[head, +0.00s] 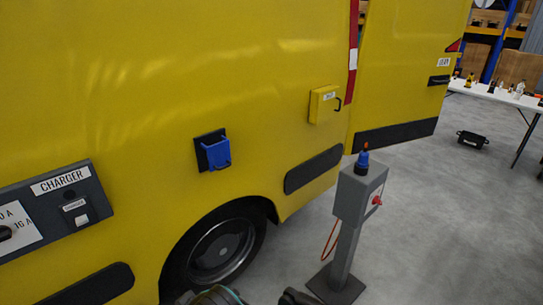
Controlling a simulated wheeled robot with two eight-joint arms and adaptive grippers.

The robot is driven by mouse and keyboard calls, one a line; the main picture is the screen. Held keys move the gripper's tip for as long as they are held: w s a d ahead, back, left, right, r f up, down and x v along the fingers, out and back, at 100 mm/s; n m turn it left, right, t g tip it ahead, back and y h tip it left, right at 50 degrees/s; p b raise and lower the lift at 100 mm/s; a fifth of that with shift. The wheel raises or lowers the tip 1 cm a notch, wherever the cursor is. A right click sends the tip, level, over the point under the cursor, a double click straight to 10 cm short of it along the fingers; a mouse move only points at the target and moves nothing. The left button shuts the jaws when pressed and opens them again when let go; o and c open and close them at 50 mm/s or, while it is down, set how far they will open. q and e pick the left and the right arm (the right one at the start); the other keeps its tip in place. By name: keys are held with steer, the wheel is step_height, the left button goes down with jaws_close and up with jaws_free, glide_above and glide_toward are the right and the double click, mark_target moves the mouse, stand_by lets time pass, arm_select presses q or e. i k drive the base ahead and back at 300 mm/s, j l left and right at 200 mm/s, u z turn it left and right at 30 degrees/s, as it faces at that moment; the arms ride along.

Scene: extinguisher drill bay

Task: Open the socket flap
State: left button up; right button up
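A blue socket with a blue flap (216,153) is fixed on a black plate (202,157) on the yellow van side, above the wheel. The flap looks closed over the socket, though its edges are too small to be sure. Neither gripper's fingers show in the head view. Only a rounded grey-green part and a dark part, likely of my arms, poke in at the bottom edge, well below the socket. Nothing touches the flap.
A grey post (356,205) with a blue plug (363,160) and a red cable stands right of the wheel. A yellow box (324,104) with a handle sits on the van. A charger panel (52,208) is at left.

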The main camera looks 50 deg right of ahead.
mark_target(219, 154)
steer(key=z, duration=1.4)
steer(key=i+j+z, duration=0.1)
steer(key=i, duration=0.35)
steer(key=i+j+z, duration=0.1)
steer(key=i, duration=0.35)
steer(key=j, duration=0.1)
